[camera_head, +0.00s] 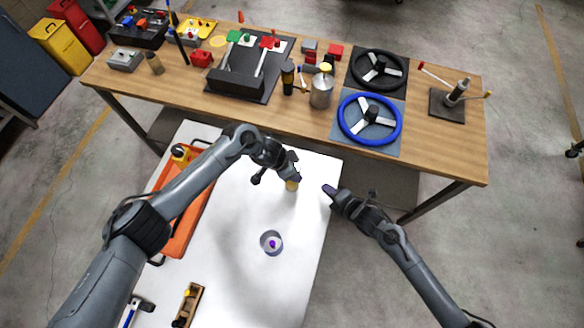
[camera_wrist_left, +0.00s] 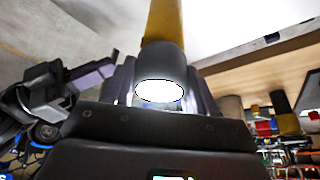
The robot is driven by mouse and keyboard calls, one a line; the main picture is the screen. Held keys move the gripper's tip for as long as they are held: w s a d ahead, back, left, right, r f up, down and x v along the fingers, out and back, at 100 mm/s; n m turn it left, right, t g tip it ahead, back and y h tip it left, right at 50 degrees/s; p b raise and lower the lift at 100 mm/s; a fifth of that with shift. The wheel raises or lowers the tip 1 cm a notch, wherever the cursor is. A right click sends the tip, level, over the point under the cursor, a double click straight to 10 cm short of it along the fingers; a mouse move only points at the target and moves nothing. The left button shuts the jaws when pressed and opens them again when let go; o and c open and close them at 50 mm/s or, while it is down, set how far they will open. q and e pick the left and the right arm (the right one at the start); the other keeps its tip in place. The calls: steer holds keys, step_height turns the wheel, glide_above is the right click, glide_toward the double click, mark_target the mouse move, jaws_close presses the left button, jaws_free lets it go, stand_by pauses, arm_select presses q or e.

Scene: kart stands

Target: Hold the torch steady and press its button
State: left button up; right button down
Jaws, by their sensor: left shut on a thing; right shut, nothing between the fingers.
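The torch (camera_head: 291,185) has a yellow body and is mostly hidden under my left gripper (camera_head: 293,174) in the head view. The left gripper is shut on it above the right part of the white table. In the left wrist view the torch's dark head (camera_wrist_left: 160,62) points toward the camera, with a bright white lens (camera_wrist_left: 158,91) and the yellow body behind. I cannot tell if the lens is lit. The button is not visible. My right gripper (camera_head: 328,190) is shut and empty, a short way right of the torch and apart from it.
The white table (camera_head: 225,275) holds an orange tray (camera_head: 182,232), a small grey bowl (camera_head: 264,250) with a purple item, and a wooden box (camera_head: 195,297). Behind stands a wooden workbench (camera_head: 435,140) with a blue steering wheel (camera_head: 345,127) and other items.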

arm_select(q)
steer(key=o, duration=1.3)
